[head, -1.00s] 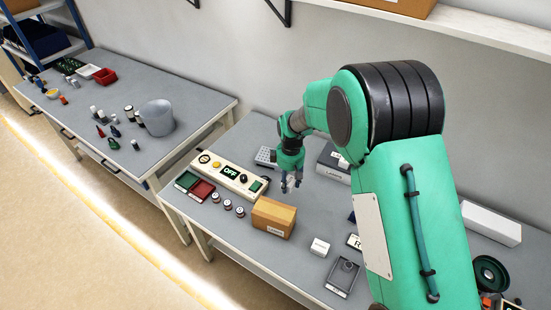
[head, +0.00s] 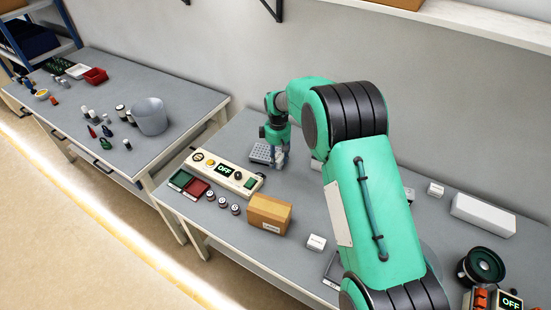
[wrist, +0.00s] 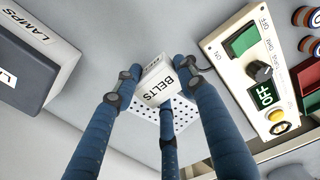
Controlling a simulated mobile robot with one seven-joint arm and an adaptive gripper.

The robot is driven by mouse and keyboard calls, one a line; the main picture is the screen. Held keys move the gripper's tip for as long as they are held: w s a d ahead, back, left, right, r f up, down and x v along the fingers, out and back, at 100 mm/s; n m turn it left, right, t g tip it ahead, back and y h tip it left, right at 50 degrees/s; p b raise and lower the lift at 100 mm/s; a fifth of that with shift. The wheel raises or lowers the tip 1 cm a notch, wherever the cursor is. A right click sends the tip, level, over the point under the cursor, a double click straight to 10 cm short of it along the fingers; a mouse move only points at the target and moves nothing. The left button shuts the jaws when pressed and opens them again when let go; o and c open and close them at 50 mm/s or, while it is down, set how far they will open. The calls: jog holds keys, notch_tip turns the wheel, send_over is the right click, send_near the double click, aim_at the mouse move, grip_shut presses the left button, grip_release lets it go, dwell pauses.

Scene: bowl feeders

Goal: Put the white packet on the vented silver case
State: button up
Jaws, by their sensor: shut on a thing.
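My gripper (wrist: 157,82) is shut on a small white packet (wrist: 157,84) marked BELTS, which shows between its blue fingers in the wrist view. The vented silver case (wrist: 186,112), a light grey box with rows of holes, lies beyond the packet there and is partly covered by it and the fingers. In the head view the case (head: 259,154) lies near the back of the table, behind the control panel. My gripper (head: 281,164) points down at its right end. I cannot tell whether the packet touches the case.
The control panel (head: 224,170) with an OFF display stands in front of the case. A white-and-dark LAMPS box (wrist: 48,45) lies on the other side.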

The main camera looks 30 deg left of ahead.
jog(key=shift+w+a+f, duration=0.2)
jog(key=shift+w+a, duration=1.25)
jog(key=shift+w, duration=0.15)
jog(key=shift+f+b, duration=0.45)
jog(key=shift+f, duration=1.25)
jog(key=shift+f, duration=0.15)
jog(key=o, duration=1.2)
jog(key=shift+o, duration=0.2)
notch_tip(320, 180, up, 12)
jog(key=p, duration=0.1)
